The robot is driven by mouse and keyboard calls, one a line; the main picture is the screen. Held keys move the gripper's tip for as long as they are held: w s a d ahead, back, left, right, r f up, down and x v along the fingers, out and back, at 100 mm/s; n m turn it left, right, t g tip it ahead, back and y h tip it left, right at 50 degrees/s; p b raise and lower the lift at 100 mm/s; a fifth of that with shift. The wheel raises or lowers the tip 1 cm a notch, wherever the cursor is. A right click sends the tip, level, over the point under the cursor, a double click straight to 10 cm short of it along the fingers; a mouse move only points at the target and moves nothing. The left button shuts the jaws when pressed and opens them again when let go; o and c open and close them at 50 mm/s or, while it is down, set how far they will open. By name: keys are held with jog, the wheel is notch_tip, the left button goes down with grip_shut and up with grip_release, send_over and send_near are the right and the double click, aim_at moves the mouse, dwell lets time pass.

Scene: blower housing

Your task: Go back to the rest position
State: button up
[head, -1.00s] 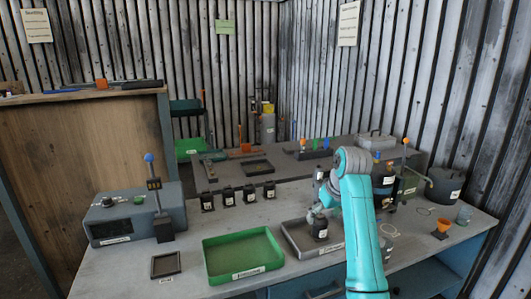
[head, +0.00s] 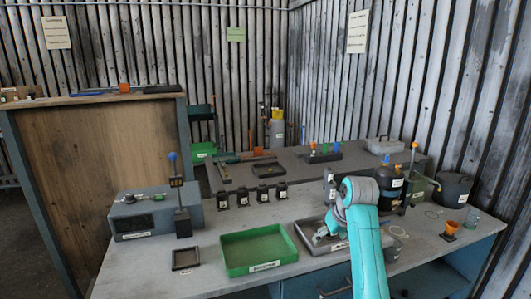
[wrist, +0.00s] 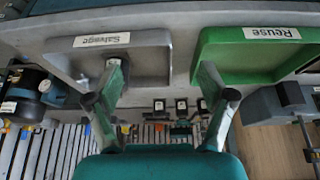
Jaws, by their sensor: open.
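My gripper (wrist: 163,80) is open in the wrist view, with its two teal-grey fingers spread wide and nothing between them. In the head view my gripper (head: 322,236) is low over the grey Salvage tray (head: 301,233), and my arm covers the tray's right part. The wrist view shows the Salvage tray (wrist: 150,58) at upper left, behind the left finger. A dark shape by that finger is mostly hidden, and I cannot tell what it is. The green Reuse tray (wrist: 225,40) is at upper right; it also shows in the head view (head: 228,258), left of the Salvage tray.
Several small black housings (head: 263,194) stand in a row behind the trays. A grey test box (head: 142,218) with a blue-knobbed post (head: 181,205) is at left. A small dark tray (head: 186,258) lies in front.

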jog(key=s+f+m+t, duration=0.1)
jog(key=s+f, duration=0.4)
jog(key=f, duration=0.5)
jog(key=s+f+t, duration=0.1)
jog(key=s+f, duration=0.3)
jog(key=f, duration=0.7)
jog(key=s+f+m+t, duration=0.1)
jog(key=s+f, duration=0.4)
jog(key=s, duration=0.4)
jog(key=s+f+t, duration=0.2)
jog(key=s+f, duration=0.4)
jog(key=s, duration=0.4)
jog(key=s+r+m+t+h, duration=0.1)
jog(key=s+r, duration=0.1)
jog(key=s, duration=0.8)
jog(key=s+r+t, duration=0.1)
jog(key=s+r, duration=0.1)
jog(key=s, duration=0.9)
jog(key=s+r+t, duration=0.3)
jog(key=s+r, duration=1.2)
jog(key=shift+a, duration=0.4)
